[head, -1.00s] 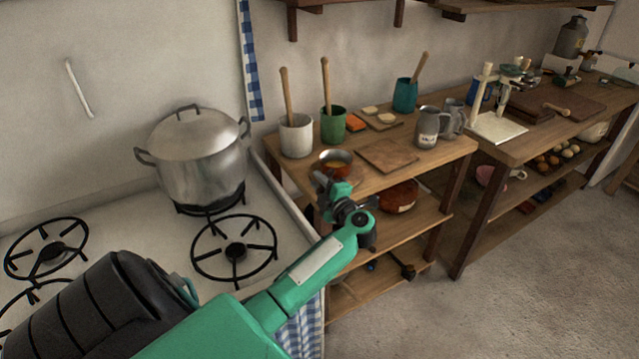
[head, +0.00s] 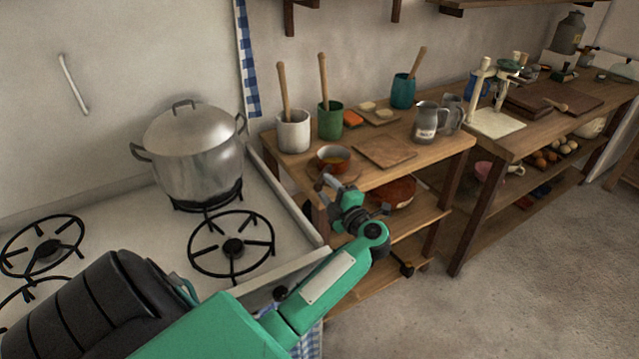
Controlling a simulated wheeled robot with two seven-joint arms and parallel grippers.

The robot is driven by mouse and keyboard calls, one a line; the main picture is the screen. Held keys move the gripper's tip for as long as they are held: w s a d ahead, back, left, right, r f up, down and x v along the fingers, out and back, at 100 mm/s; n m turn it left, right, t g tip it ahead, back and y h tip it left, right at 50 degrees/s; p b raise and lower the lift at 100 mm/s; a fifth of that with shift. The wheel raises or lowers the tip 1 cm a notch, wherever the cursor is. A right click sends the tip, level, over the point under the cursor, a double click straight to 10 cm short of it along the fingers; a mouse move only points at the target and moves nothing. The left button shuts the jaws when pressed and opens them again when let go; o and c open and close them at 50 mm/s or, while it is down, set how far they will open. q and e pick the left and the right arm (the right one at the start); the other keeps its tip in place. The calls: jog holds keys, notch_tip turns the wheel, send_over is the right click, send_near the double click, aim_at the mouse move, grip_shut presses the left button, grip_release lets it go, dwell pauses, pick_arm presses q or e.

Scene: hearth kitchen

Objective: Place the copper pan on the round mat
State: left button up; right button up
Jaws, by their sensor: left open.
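A small round pan (head: 333,159) with a copper-orange inside stands on the near left edge of the wooden table (head: 440,150); I take it for the copper pan. My left gripper (head: 329,187) is open and empty, just in front of and below the pan at the table's front edge. I cannot tell whether it touches the pan. A handle is hard to make out behind the fingers. I do not clearly see a round mat; a square brown board (head: 384,152) lies right of the pan. My right gripper is not in view.
A white crock (head: 293,132), a green crock (head: 330,122) and a metal jug (head: 425,124) stand around the pan. The stove with a large lidded pot (head: 195,155) is at the left. A round reddish thing (head: 402,191) sits on the shelf below.

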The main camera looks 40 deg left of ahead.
pick_arm(q)
jog(key=shift+v, duration=3.2)
jog(key=w+d+f+m+t+h, duration=0.2)
jog(key=d+f+m+t+h, duration=0.2)
jog(key=f+m+t, duration=0.35)
jog(key=w+d+f+m+t+h, duration=0.2)
jog(key=d+f+m+t+h, duration=0.15)
jog(key=f+m+t, duration=0.45)
jog(key=s+d+f+m+g+h, duration=0.2)
jog(key=s+d+f+m+h, duration=0.25)
jog(key=f, duration=0.55)
jog(key=s+d+f+m+g+h, duration=0.35)
jog(key=f+m+h, duration=0.2)
jog(key=f, duration=0.45)
jog(key=s+d+f+m+g+h, duration=0.25)
jog(key=s+f+m+g, duration=0.35)
jog(key=s+f, duration=1.1)
jog(key=s+a+f+g+y, duration=0.1)
jog(key=s+f+g, duration=0.2)
jog(key=s, duration=0.7)
jog(key=s+a+f+g+y, duration=0.1)
jog(key=s+f+g, duration=0.3)
jog(key=s, duration=0.6)
notch_tip(320, 180, down, 2)
jog(key=shift+a+f+m+b, duration=0.25)
jog(key=shift+a+m+b, duration=0.15)
jog(key=shift+a+m, duration=0.1)
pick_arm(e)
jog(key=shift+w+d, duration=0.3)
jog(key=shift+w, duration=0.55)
